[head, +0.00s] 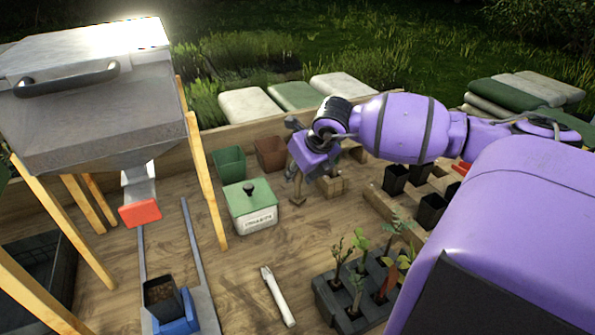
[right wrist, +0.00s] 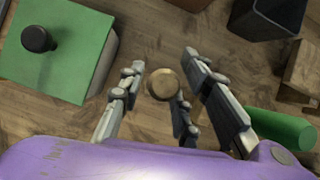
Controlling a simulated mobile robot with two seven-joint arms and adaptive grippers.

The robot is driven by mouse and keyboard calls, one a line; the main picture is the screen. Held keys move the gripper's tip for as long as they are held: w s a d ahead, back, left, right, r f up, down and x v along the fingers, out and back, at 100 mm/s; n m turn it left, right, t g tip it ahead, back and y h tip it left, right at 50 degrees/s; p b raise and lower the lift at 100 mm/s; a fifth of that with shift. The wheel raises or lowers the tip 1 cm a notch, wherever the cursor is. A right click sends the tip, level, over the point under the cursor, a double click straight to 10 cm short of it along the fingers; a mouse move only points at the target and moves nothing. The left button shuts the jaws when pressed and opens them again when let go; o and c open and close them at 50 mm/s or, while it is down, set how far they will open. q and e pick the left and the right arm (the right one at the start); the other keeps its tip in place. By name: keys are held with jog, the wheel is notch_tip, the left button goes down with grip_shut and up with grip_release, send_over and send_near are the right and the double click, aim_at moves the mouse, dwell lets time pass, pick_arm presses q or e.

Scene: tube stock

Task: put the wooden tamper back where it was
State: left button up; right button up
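The wooden tamper seems to be the upright wooden piece (head: 298,198) on the table under my right gripper (head: 304,172) in the head view, mostly hidden by the fingers. In the right wrist view its round brown end (right wrist: 163,84) shows between the spread fingers. The fingers stand on both sides of it, with gaps visible, so my right gripper is open around it. Whether the tamper touches the table is hard to tell. A small wooden block (head: 332,187) stands just right of the gripper. My left gripper is not in view.
A green-lidded box (head: 250,208) stands left of the gripper, with green (head: 229,164) and terracotta pots (head: 270,154) behind. A seedling tray (head: 345,306) and a white tool (head: 278,297) lie in front. Black pots (head: 396,178) stand to the right. A metal hopper (head: 95,100) rises at left.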

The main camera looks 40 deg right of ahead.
jog(key=shift+r, duration=0.15)
jog(key=shift+r, duration=0.3)
pick_arm(q)
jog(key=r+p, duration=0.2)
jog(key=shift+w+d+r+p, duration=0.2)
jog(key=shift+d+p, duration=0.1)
jog(key=shift+p, duration=0.1)
pick_arm(e)
jog(key=v, duration=1.1)
jog(key=shift+s+r, duration=0.25)
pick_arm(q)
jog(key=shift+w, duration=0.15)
pick_arm(e)
jog(key=shift+f, duration=0.15)
